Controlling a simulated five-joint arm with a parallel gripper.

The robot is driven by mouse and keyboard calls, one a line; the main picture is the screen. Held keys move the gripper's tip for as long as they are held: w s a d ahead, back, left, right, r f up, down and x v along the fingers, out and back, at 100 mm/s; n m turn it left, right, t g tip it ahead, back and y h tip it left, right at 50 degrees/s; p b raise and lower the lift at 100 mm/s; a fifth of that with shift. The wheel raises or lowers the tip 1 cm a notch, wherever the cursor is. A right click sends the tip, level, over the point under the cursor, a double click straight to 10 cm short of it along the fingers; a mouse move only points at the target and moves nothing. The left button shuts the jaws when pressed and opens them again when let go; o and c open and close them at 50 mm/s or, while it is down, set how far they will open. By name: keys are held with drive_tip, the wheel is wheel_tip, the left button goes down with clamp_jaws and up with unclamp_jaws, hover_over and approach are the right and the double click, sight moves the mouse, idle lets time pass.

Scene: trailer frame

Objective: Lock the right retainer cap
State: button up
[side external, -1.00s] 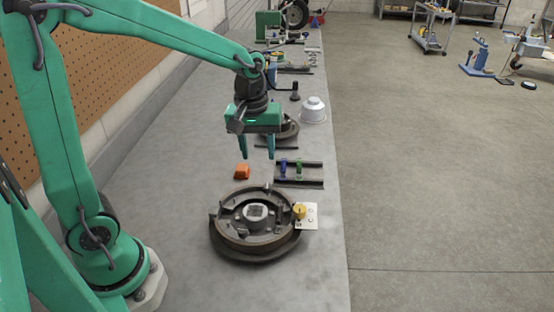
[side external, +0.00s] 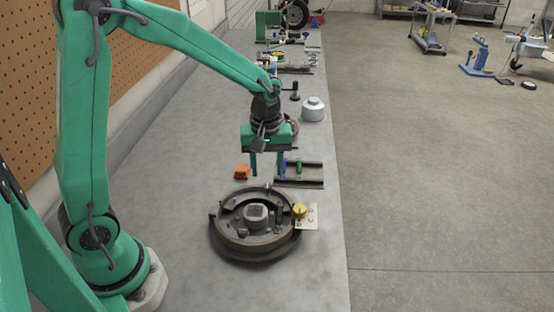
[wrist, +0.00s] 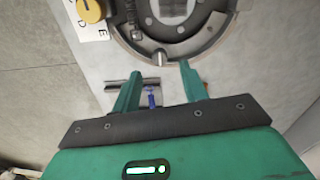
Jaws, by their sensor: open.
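The round dark metal brake assembly (side external: 230,238) lies on the bench, with a grey hub (side external: 256,213) in its middle. A small pale pin (wrist: 159,58) stands at its rim; in the side view it shows at the far edge (side external: 268,186). I cannot tell which part is the right retainer cap. A yellow knob (side external: 299,211) sits at the assembly's right, by a white lettered plate (side external: 312,218), and also shows in the wrist view (wrist: 89,11). My gripper (side external: 268,174) is open and empty, fingers down, above the bench just beyond the assembly. In the wrist view its fingertips (wrist: 160,69) lie either side of the pin's line.
An orange block (side external: 242,171) lies left of my gripper. A dark rail rack (side external: 312,184) with blue and green pieces is at its right. A grey domed pot (side external: 313,110) and more parts stand farther back. The bench front left of the assembly is clear.

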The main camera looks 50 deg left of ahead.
sight(267, 185)
drive_tip(key=shift+f, duration=2.5)
clamp_jaws()
